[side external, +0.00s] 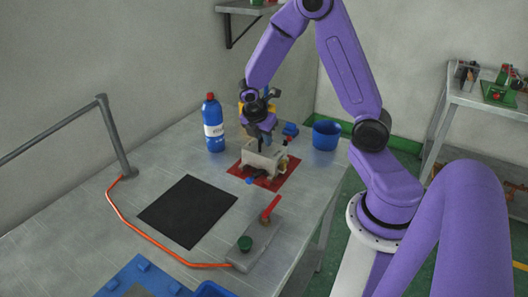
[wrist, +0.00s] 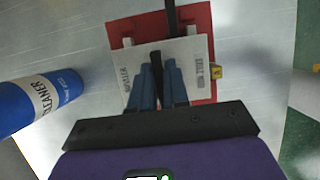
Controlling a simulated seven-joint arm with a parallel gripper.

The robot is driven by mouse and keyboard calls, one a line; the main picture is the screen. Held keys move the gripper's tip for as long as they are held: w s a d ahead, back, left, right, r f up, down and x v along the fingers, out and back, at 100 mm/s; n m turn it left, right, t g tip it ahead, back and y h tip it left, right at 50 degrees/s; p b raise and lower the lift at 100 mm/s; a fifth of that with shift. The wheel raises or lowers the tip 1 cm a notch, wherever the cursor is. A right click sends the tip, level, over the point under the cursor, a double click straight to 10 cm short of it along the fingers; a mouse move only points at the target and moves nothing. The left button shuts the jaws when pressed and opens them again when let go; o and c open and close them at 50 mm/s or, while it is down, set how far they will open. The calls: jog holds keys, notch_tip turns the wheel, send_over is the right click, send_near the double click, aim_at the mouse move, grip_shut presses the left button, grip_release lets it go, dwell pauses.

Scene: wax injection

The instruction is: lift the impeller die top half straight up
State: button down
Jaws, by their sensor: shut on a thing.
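The impeller die top half is a pale grey block (side external: 265,160) with dark lettering on its upper face (wrist: 193,52). It is over a red plate (side external: 284,183) on the metal table; the red plate also shows in the wrist view (wrist: 203,20). My gripper (side external: 263,142) is above the die, pointing down. In the wrist view its blue fingers (wrist: 158,72) are shut on a narrow dark upright piece at the middle of the top half. I cannot tell whether there is a gap beneath the top half. The lower part of the die is mostly hidden.
A blue cleaner bottle (side external: 214,130) stands left of the die, and a blue bucket (side external: 326,136) stands to the right. A black mat (side external: 188,211) and a grey block with a red lever (side external: 270,208) are in front. A dark bar (wrist: 172,16) reaches over the red plate.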

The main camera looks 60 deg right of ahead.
jog(key=shift+r, duration=0.2)
dwell(0.7)
jog(key=shift+w+r, duration=0.1)
jog(key=shift+r, duration=0.15)
notch_tip(320, 180, up, 2)
jog(key=s+a+r, duration=0.5)
jog(key=s+r, duration=0.5)
jog(key=s, duration=0.3)
